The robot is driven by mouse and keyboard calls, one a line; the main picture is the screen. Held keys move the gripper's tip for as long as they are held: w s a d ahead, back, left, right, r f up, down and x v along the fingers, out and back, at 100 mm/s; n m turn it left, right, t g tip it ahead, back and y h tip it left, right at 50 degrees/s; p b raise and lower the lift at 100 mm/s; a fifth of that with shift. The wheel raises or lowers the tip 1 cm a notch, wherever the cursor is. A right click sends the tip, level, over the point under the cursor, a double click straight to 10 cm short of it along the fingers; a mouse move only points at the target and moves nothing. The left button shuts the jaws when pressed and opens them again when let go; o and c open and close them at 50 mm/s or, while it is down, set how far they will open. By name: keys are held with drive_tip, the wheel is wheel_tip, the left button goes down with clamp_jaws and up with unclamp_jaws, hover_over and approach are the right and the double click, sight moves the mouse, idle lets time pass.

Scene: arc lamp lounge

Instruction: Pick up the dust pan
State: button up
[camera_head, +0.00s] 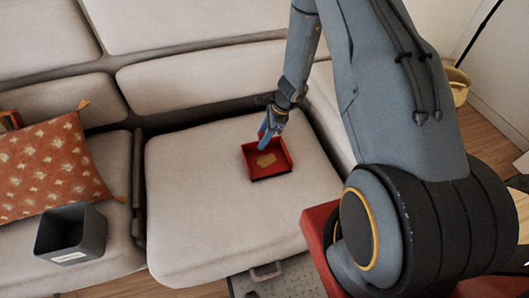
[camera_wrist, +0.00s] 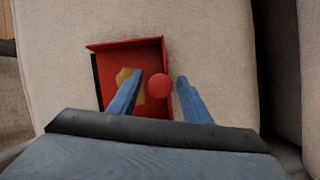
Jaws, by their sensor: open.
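The dust pan (camera_head: 281,164) is a red, square, shallow tray lying on the middle sofa cushion, with a tan patch inside it. In the wrist view the dust pan (camera_wrist: 112,59) shows a round red knob (camera_wrist: 159,86) near its right side. My gripper (camera_head: 266,139) is over the far left part of the pan, pointing down. In the wrist view my gripper (camera_wrist: 157,80) has its two blue fingers apart, with the knob between them. I cannot tell whether either finger touches the knob.
The light sofa cushion (camera_head: 190,220) around the pan is clear. To the left are an orange patterned pillow (camera_head: 45,170) and a dark grey bin (camera_head: 72,235) with a white label. A yellowish basket (camera_head: 458,85) stands at the upper right.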

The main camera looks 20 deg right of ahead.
drive_tip(key=shift+c, duration=0.6)
clamp_jaws()
drive_tip(key=shift+r, duration=0.15)
